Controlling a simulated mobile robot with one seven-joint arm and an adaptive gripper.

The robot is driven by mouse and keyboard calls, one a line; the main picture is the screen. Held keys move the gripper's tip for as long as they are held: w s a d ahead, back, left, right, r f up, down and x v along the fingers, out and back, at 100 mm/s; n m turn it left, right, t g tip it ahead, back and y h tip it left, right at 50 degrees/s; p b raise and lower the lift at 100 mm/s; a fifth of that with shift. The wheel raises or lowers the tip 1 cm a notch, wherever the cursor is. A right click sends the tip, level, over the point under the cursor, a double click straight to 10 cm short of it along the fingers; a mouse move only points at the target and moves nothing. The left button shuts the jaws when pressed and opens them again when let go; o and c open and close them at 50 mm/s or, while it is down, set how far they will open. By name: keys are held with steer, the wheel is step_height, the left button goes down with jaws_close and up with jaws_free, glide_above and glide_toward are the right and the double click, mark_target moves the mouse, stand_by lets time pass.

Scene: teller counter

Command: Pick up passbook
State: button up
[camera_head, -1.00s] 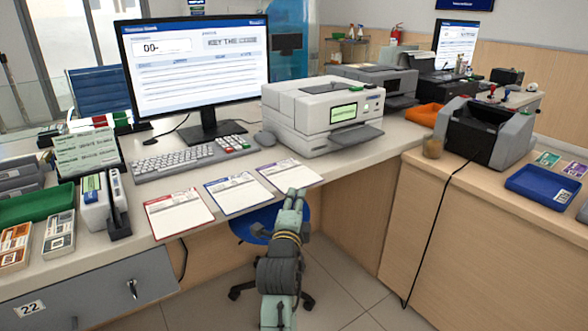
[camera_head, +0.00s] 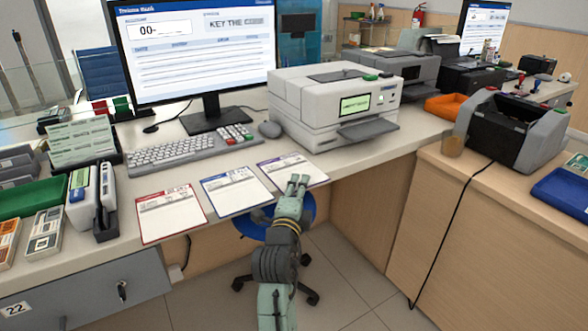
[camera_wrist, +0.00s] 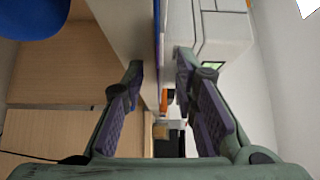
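Three flat, open booklets lie on the counter: one with a red header (camera_head: 170,212), one with a blue header (camera_head: 236,190), and one with a purple header (camera_head: 287,168). I cannot read which is the passbook. My gripper (camera_head: 298,180) is at the near right edge of the purple-headed booklet and overlaps it in the head view. In the wrist view my gripper (camera_wrist: 158,78) is open, its two fingers apart. A thin blue-purple edge (camera_wrist: 157,25) shows between them, beside the counter edge. I cannot tell whether a finger touches it.
A white printer (camera_head: 330,105) stands just behind, and it also shows in the wrist view (camera_wrist: 222,32). The keyboard (camera_head: 180,152) and monitor (camera_head: 200,55) stand behind the booklets. A blue chair (camera_head: 262,222) is under the counter. A wooden counter (camera_head: 480,235) stands to the right.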

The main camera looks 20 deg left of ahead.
steer(key=shift+c, duration=0.3)
jaws_close()
stand_by(0.3)
steer(key=shift+r, duration=0.55)
step_height(320, 180, up, 2)
steer(key=shift+r+b, duration=0.1)
steer(key=shift+b, duration=0.2)
steer(key=s+d+r+p, duration=0.1)
steer(key=s+d+p, duration=0.7)
steer(key=d, duration=0.5)
steer(key=shift+s+d+r+p, duration=0.3)
steer(key=shift+r+p, duration=0.05)
steer(key=shift+p, duration=0.05)
